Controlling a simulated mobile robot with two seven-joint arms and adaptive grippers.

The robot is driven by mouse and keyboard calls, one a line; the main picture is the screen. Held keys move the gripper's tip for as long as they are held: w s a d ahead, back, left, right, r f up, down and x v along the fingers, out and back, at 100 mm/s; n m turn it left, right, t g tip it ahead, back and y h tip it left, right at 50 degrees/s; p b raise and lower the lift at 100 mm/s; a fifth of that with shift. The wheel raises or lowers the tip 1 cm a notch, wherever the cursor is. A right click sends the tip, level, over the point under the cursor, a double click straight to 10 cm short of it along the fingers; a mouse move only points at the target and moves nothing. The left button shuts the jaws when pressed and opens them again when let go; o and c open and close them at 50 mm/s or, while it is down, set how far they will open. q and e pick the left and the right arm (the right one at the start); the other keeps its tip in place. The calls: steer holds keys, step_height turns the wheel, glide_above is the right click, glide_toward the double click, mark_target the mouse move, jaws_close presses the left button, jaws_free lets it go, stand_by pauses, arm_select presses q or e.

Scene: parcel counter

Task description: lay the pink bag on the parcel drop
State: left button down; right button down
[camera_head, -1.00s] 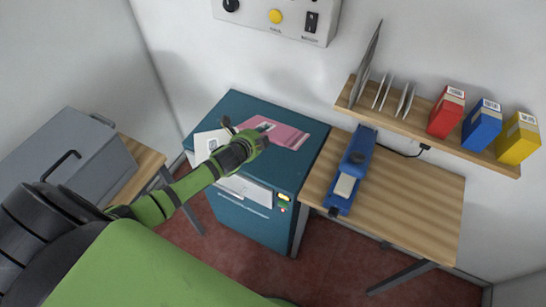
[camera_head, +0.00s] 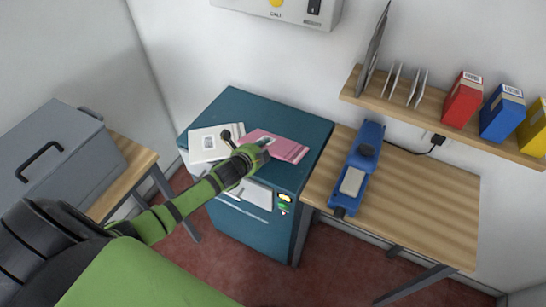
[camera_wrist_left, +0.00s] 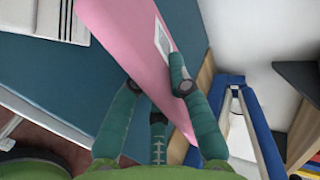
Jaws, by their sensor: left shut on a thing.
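The pink bag (camera_head: 285,149) is a flat pink parcel bag with a pale label. It is over the right part of the top of the teal cabinet (camera_head: 290,112), which appears to be the parcel drop. My left gripper (camera_head: 252,150) is shut on the bag's near left end. In the left wrist view the pink bag (camera_wrist_left: 130,35) runs between the fingers of the left gripper (camera_wrist_left: 157,85), its label facing up. I cannot tell whether the bag touches the cabinet top. My right gripper is not in view.
A white bag (camera_head: 208,144) lies on the cabinet's left. A pale panel (camera_head: 250,194) is on its front. A wooden table (camera_head: 420,200) with a blue device (camera_head: 358,170) stands right. A shelf (camera_head: 435,115) holds boxes. A grey case (camera_head: 60,155) is left.

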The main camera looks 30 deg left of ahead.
arm_select(q)
steer(key=c, duration=1.3)
jaws_free()
steer(key=shift+c, duration=0.2)
steer(key=shift+s+r+p, duration=0.25)
steer(key=shift+s+p, duration=0.05)
steer(key=shift+p, duration=0.15)
steer(key=p+v, duration=0.5)
steer(key=v, duration=0.1)
steer(key=shift+r, duration=0.1)
steer(key=shift+s+r+p, duration=0.15)
steer(key=shift+s+p, duration=0.2)
steer(key=shift+s, duration=0.3)
